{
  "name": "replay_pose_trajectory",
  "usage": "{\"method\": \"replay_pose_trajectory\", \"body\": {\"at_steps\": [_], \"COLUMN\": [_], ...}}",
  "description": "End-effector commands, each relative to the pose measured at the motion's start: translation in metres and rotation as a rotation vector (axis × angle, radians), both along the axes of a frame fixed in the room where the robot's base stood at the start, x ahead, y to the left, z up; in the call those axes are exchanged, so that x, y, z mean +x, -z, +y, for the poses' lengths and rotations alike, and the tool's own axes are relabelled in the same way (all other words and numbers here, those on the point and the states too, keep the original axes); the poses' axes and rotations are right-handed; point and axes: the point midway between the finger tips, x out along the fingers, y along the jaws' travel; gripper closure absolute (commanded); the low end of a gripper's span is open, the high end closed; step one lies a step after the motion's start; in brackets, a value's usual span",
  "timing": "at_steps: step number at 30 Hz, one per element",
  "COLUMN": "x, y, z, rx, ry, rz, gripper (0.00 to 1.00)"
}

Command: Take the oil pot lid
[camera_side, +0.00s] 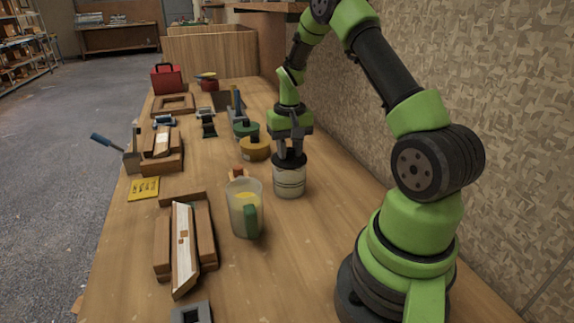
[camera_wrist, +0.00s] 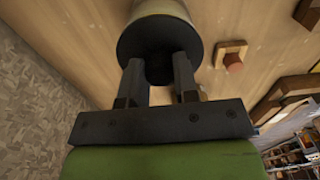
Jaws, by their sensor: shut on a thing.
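The oil pot (camera_side: 289,182) is a cream cylinder with dark bands, standing on the bench in the side view. Its dark lid (camera_side: 289,160) shows at the top of the pot, directly below my gripper (camera_side: 290,150). My gripper points down with its fingers shut on the lid. In the wrist view, my gripper's two fingers (camera_wrist: 160,75) close on the dark round lid (camera_wrist: 158,48), with the cream pot (camera_wrist: 155,8) beyond it. The lid looks to be at the pot's mouth; I cannot tell whether there is a gap.
A clear jug (camera_side: 244,208) with yellow contents and a green handle stands just left of the pot. A wooden mitre fence (camera_side: 207,236) holds a pale strip at front left. A tan round tin (camera_side: 255,150) sits behind the pot. Bare bench lies right of the pot, before the wall.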

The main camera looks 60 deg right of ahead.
Motion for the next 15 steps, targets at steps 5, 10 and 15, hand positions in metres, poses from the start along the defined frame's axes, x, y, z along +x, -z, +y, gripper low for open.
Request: {"method": "replay_pose_trajectory", "body": {"at_steps": [5, 10, 15], "x": [0.0, 0.0, 0.0], "y": [-0.012, -0.023, -0.034], "z": [0.0, 0.0, 0.0], "rx": [-0.001, -0.001, -0.001], "ry": [0.0, 0.0, 0.0], "rz": [-0.001, -0.001, -0.001], "gripper": [0.97, 0.97, 0.97]}}
